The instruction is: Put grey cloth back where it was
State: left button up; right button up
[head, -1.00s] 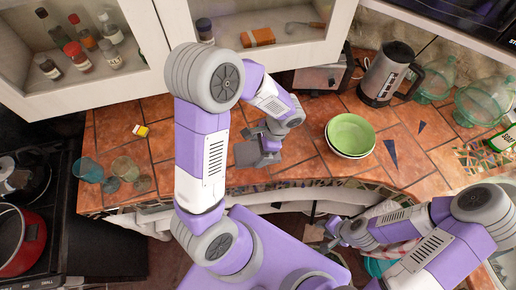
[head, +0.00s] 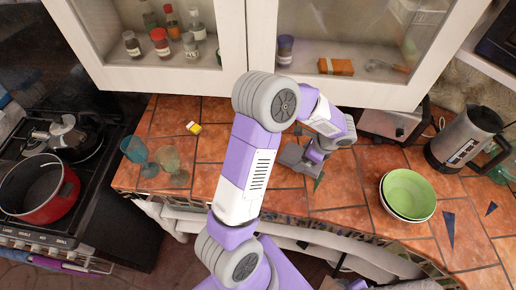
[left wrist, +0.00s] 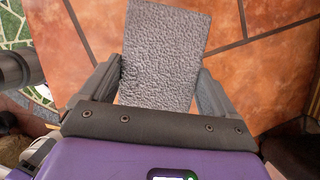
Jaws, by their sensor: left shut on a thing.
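The grey cloth (left wrist: 165,55) is a flat, rough-textured rectangle between the two fingers of my left gripper (left wrist: 157,84) in the left wrist view. The gripper is shut on it, and the cloth reaches out past the fingertips over the orange tiles. In the head view the cloth (head: 294,157) shows small and grey at my left gripper (head: 306,162), over the counter in front of the toaster. I cannot tell whether the cloth touches the tiles. My right gripper is not in the head view.
Stacked bowls, green on top (head: 408,192), stand right of the gripper. A toaster (head: 392,124) and kettle (head: 465,135) stand behind. Glasses (head: 135,150) and a small yellow object (head: 193,127) are at left. Tiles between glasses and bowls look mostly clear.

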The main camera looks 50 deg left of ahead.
pick_arm(q)
jog(key=s+a, duration=0.2)
jog(key=a, duration=0.3)
jog(key=s+a+p, duration=0.1)
jog(key=s+a, duration=0.1)
jog(key=a, duration=0.4)
jog(key=s+a, duration=0.2)
jog(key=a, duration=0.3)
jog(key=shift+a, duration=0.15)
jog(key=x, duration=0.3)
jog(key=shift+d+f, duration=0.2)
jog(key=shift+d, duration=0.05)
jog(key=shift+w+f, duration=0.1)
jog(key=shift+f, duration=0.05)
jog(key=shift+f, duration=0.2)
jog(key=o, duration=0.7)
jog(key=shift+c, duration=0.2)
jog(key=shift+r, duration=0.1)
